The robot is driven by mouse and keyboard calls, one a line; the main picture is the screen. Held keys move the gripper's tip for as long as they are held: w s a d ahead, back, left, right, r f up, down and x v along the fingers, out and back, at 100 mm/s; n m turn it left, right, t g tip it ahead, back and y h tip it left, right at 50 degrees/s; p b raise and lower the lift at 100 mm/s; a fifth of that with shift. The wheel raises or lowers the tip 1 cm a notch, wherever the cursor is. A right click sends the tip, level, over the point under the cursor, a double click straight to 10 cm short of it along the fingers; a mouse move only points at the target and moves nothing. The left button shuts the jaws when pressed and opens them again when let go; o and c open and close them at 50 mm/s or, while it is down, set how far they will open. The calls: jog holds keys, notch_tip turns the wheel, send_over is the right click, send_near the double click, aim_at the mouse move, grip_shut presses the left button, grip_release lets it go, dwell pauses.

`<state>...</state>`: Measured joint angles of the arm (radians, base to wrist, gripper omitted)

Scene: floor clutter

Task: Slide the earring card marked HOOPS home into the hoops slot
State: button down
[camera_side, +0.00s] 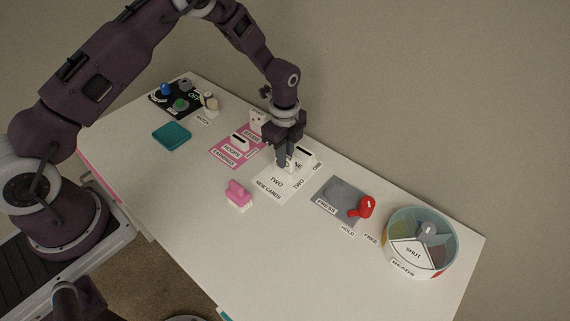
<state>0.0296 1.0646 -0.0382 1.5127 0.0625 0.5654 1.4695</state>
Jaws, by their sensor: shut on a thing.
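My gripper (287,160) points down over the white NEW CARDS mat (268,192), shut on a small pale card (291,167). Most of the card is hidden by the fingers and I cannot read its marking. The pink EARRINGS mat (220,159) lies to the left of my gripper. On it, a white block with a dark slot (240,139) stands by the HOOPS label (232,149), and no card shows in that slot. A pale card (257,118) stands upright behind the STUDS label (251,134).
Another white slotted block (307,152) stands close to the right of my gripper. A pink brush-like thing (238,194) lies in front. A grey pad with a red knob (366,206) and a round bead box (391,258) are to the right. A teal pad (171,137) lies left.

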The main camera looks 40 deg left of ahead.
jog(key=shift+r, duration=0.7)
jog(key=shift+r, duration=1.8)
jog(key=a+r, duration=0.2)
jog(key=a, duration=0.7)
jog(key=a+r, duration=0.3)
jog(key=a, duration=0.6)
jog(key=shift+f, duration=2.95)
